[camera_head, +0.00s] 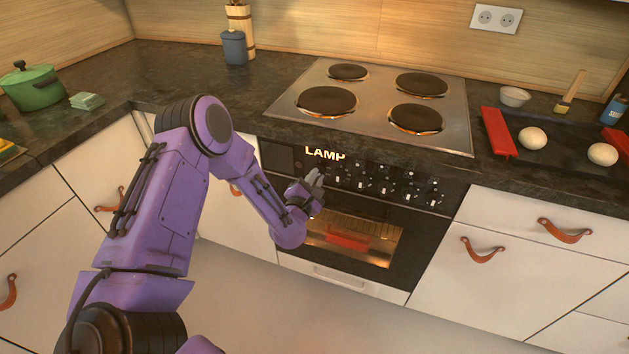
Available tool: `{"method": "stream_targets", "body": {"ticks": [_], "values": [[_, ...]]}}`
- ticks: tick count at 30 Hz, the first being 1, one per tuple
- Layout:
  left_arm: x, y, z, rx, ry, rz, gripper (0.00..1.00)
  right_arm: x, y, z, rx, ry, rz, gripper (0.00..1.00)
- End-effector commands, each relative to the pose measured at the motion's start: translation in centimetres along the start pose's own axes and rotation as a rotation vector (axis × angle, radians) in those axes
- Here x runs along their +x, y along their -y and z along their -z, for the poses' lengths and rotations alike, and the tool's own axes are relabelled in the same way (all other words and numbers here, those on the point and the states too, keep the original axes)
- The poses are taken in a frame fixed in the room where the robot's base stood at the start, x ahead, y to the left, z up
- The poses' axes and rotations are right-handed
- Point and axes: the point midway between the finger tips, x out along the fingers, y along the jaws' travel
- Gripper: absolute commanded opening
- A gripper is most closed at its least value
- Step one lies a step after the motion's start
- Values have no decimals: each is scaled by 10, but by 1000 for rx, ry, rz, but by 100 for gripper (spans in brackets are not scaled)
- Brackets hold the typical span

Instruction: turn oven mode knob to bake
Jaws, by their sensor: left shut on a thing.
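The oven (391,244) is set under the cooktop, with a row of several knobs on its dark control panel (280,158). Glowing letters above the panel's left part read "LAMP" (325,154). My left gripper (317,179) is at the left end of the knob row, just below these letters. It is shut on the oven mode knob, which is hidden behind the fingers. The oven window is lit orange inside, and a red thing (348,240) shows through it. My right gripper is out of view.
The cooktop (290,103) with its round plates is above the oven. A dark tray (565,160) with red handles and two white eggs lies on the right counter. A green pot (33,88) stands at left. Drawers have leather pulls (482,251). The floor in front is clear.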

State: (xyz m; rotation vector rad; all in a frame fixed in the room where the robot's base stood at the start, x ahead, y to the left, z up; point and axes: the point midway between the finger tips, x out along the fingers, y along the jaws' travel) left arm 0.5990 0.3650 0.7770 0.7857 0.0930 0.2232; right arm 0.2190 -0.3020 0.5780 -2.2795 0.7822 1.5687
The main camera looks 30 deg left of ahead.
Motion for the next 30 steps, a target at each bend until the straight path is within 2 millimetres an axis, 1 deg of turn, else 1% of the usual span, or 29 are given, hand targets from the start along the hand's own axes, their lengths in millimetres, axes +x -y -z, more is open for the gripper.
{"method": "stream_targets", "body": {"ticks": [30], "values": [[0, 4, 2, 957, 0, 1, 0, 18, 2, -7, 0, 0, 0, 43]]}}
